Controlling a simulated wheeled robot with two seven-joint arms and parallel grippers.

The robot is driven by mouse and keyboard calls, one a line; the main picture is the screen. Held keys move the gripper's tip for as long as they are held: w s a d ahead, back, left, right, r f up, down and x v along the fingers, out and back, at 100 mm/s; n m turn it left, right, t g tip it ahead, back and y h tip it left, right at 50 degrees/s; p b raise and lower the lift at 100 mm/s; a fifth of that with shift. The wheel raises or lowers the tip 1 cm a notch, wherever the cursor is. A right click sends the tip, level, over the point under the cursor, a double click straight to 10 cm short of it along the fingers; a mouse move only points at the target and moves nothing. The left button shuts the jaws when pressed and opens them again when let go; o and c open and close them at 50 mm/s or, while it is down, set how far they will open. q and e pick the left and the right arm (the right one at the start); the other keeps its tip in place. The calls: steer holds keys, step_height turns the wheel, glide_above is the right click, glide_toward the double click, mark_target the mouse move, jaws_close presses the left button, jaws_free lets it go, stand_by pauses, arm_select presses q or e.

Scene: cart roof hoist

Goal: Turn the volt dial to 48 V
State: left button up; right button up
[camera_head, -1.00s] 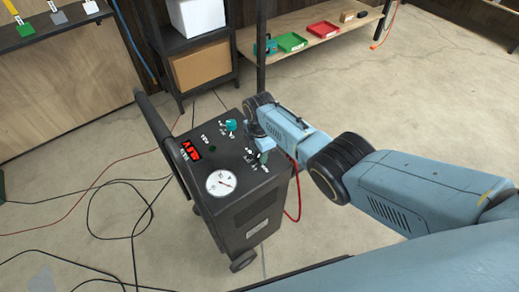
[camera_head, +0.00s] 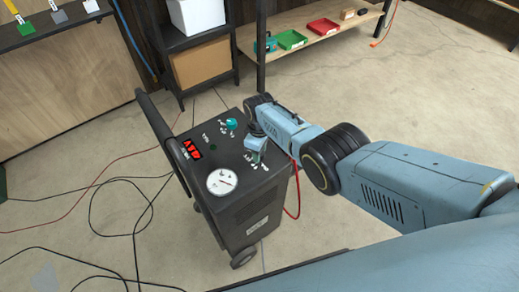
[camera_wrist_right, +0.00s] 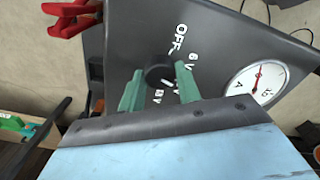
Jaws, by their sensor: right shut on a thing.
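The volt dial is a round black knob (camera_wrist_right: 158,70) in the right wrist view, on the dark top panel of the charger cart (camera_head: 240,212). White marks "OFF" and "6 V" show beside it; another mark is partly hidden. My right gripper (camera_wrist_right: 160,82) has its green fingers on both sides of the knob and is shut on it. In the head view the right gripper (camera_head: 257,155) is at the panel's right side, and the dial is hard to make out there. The dial's exact setting cannot be read. My left gripper is not in view.
A red clamp (camera_wrist_right: 70,15) shows in the wrist view. Cables (camera_head: 125,180) lie on the floor left of the cart. Shelves stand behind.

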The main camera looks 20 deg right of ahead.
steer(key=m, duration=0.5)
steer(key=shift+m, duration=0.3)
steer(key=m, duration=0.5)
steer(key=shift+m, duration=0.4)
steer(key=o, duration=1)
steer(key=shift+c, duration=0.2)
step_height(320, 180, up, 13)
steer(key=p, duration=0.9)
steer(key=shift+r, duration=0.2)
steer(key=shift+s+f, duration=0.1)
